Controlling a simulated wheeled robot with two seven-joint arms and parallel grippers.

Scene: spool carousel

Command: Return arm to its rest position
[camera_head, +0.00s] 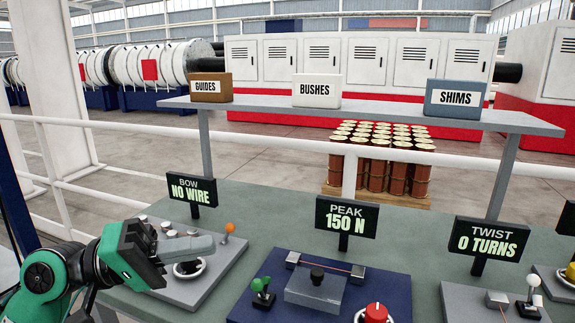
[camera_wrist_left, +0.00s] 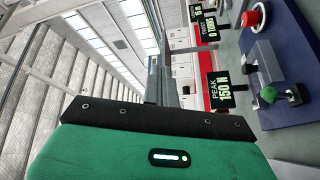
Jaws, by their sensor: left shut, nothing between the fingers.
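My left arm comes in from the lower left in the head view, green and black at the wrist. My left gripper (camera_head: 208,245) is shut and empty, its grey fingers pointing right above the grey panel (camera_head: 228,257) under the "BOW NO WIRE" sign (camera_head: 192,190). It partly hides that panel's fittings. In the left wrist view the gripper's dark fingers (camera_wrist_left: 156,80) stand beyond its green housing, with nothing held between them. My right gripper shows in neither view.
The "TWIST 0 TURNS" sign (camera_head: 488,240) is at right. A shelf (camera_head: 385,112) with labelled bins crosses behind the bench. Bare green bench shows between panels.

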